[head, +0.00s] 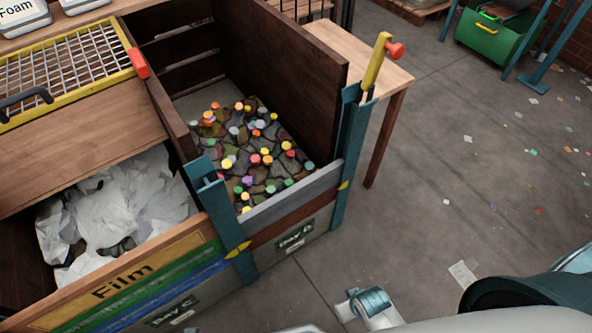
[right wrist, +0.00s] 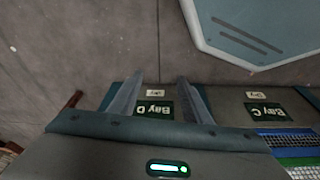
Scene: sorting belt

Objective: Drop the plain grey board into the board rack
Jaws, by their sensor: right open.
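A plain grey board (head: 290,197) lies across the top of the front wall of Bay D in the head view, between two teal posts. A brown board (head: 294,219) sits directly under it. My right gripper (right wrist: 160,77) is open and empty in the right wrist view, with the Bay D label (right wrist: 153,108) showing upside down beyond its fingers. Nothing is between the fingers. I cannot make out a board rack for certain. My left gripper is not in view.
Bay D holds a pile of dark lumps with coloured caps (head: 255,150). The neighbouring Film bay (head: 125,283) holds white film. A yellow lever with a red knob (head: 378,62) stands on the right post, near a wooden table (head: 357,54). The floor at right is open.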

